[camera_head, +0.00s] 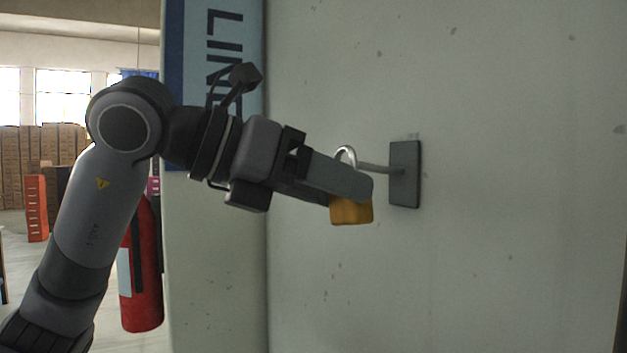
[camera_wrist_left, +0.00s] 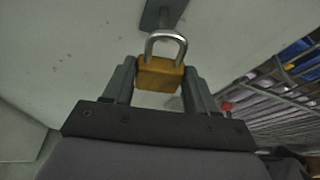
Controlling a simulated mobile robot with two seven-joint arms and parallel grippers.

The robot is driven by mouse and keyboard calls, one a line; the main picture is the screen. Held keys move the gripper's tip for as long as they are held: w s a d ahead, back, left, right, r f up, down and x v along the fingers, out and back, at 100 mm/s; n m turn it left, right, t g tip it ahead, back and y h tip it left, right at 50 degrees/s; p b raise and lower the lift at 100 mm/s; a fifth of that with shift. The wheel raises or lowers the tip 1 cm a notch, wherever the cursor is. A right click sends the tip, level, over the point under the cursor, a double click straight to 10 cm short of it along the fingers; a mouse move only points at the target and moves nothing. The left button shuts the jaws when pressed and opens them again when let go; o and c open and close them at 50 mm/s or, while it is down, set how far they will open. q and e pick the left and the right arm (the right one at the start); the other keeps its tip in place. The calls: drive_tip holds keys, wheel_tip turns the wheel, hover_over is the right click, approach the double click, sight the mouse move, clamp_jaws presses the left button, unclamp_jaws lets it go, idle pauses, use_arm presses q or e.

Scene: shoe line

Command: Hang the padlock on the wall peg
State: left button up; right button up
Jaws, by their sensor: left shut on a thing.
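The padlock has a brass-yellow body (camera_head: 351,211) and a silver shackle (camera_head: 346,153). My left gripper (camera_head: 360,187) is shut on the body, with the shackle standing up above the fingers. The padlock also shows between both fingers in the left wrist view (camera_wrist_left: 160,73). The wall peg (camera_head: 380,168) is a thin grey rod sticking out to the left from a dark grey plate (camera_head: 405,174) on the wall. Its left end is at the shackle; I cannot tell whether it passes through the loop. The plate shows just beyond the shackle in the wrist view (camera_wrist_left: 163,14). My right gripper is out of view.
The pale wall (camera_head: 510,200) around the plate is bare. A blue and white sign (camera_head: 222,60) is behind my left arm. A red fire extinguisher (camera_head: 143,270) stands at the lower left. Shelving (camera_wrist_left: 280,90) shows at the right of the wrist view.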

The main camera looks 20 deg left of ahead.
use_arm(q)
drive_tip(key=shift+w+d+p, duration=0.4)
drive_tip(key=shift+w+d, duration=0.45)
drive_tip(key=shift+w, duration=0.15)
drive_tip(key=shift+x, duration=1.8)
drive_tip(key=shift+w+a, duration=0.1)
drive_tip(key=shift+a, duration=0.05)
drive_tip(key=o, duration=1.3)
